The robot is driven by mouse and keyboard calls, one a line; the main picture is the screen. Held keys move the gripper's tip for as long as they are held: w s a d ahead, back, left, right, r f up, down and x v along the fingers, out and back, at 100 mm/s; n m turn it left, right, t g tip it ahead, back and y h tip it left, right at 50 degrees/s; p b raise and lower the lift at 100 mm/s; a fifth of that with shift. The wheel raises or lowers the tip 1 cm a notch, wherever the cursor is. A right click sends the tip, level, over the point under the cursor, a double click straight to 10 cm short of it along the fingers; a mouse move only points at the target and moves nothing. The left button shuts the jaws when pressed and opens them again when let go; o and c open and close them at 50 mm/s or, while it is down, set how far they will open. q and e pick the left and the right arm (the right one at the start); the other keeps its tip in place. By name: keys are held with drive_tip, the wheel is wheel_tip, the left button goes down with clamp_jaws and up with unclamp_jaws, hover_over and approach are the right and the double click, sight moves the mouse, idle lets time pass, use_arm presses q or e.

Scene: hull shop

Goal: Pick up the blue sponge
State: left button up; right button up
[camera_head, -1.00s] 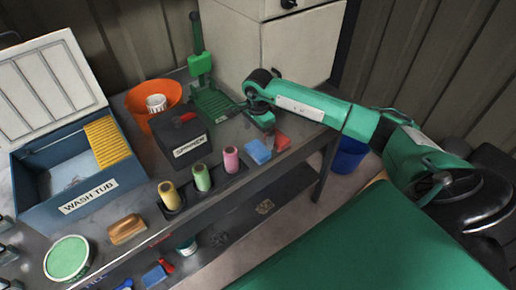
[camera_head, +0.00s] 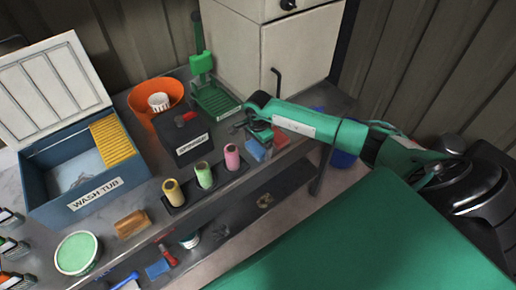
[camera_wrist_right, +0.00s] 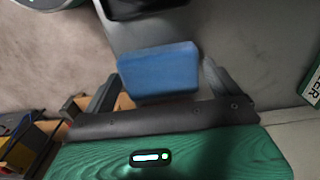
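The blue sponge (camera_head: 255,150) lies on the dark bench right of the pink roll, partly covered by my right gripper. My right gripper (camera_head: 258,132) is over the sponge's far side. In the right wrist view, the blue sponge (camera_wrist_right: 158,70) sits ahead of and between the two spread dark fingers of my right gripper (camera_wrist_right: 160,80). There are gaps between it and the fingers, so the gripper is open and empty. My left gripper is not in view.
A red block (camera_head: 281,138) lies close right of the sponge. Pink (camera_head: 232,157), green (camera_head: 204,174) and yellow rolls (camera_head: 173,192) stand to the left. A black box (camera_head: 181,140), green rack (camera_head: 216,100) and orange bowl (camera_head: 140,97) are behind. A blue bin (camera_head: 344,159) stands off the bench's right end.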

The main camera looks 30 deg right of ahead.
sight(258, 146)
drive_tip(key=c, duration=0.6)
drive_tip(key=shift+c, duration=0.2)
wheel_tip(258, 146, up, 20)
drive_tip(key=b, duration=0.7)
